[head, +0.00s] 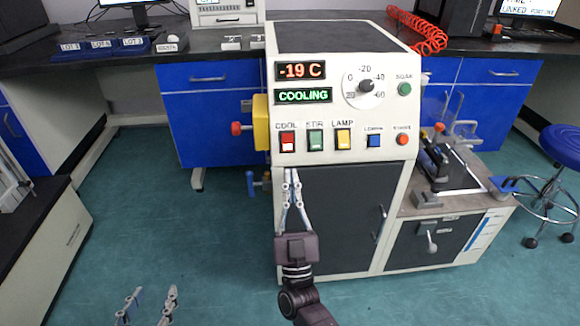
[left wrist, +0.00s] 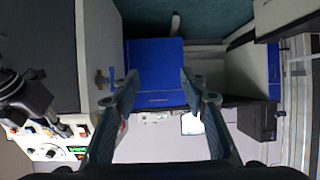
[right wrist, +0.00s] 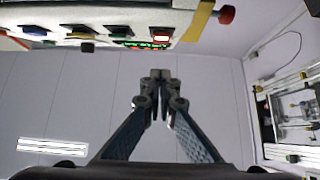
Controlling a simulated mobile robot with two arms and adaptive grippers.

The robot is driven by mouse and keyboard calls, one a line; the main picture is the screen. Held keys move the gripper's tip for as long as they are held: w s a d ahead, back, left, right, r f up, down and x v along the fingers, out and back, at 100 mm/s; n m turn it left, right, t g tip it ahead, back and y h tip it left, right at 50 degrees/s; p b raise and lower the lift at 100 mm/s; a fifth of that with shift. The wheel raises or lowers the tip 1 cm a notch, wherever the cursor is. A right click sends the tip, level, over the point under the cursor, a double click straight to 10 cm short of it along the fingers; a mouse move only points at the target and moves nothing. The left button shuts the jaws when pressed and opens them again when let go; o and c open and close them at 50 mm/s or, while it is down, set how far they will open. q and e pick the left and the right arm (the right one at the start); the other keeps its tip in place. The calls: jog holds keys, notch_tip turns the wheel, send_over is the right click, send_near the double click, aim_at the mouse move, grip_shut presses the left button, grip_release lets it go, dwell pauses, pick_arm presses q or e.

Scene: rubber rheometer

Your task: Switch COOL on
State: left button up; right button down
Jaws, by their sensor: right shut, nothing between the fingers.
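The COOL switch (head: 287,141) is a red rocker with a pale lower part, at the left end of the switch row on the white machine's front. The displays above read "-19 C" (head: 301,71) and "COOLING" (head: 303,96). My right gripper (head: 292,172) is shut and empty, its tips just below the COOL switch and apart from it; its closed tips show in the right wrist view (right wrist: 160,75). My left gripper (head: 148,293) is open and empty, low over the floor at the left.
Green STIR (head: 315,140) and yellow LAMP (head: 343,138) switches sit right of COOL, then a blue button (head: 374,141) and a red one (head: 402,139). A yellow part with a red knob (head: 237,128) sticks out from the machine's left side. The floor at left is clear.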

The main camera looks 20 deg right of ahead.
pick_arm(q)
jog(key=shift+w+d+r+t, duration=0.2)
jog(key=shift+w+r+t, duration=0.05)
jog(key=shift+w+r, duration=0.25)
jog(key=shift+w+d+r+t, duration=0.25)
jog(key=shift+w+r, duration=0.1)
jog(key=shift+r, duration=0.25)
pick_arm(e)
jog(key=s+f, duration=0.3)
jog(key=f, duration=0.3)
jog(key=shift+s+a, duration=0.15)
jog(key=shift+a, duration=0.2)
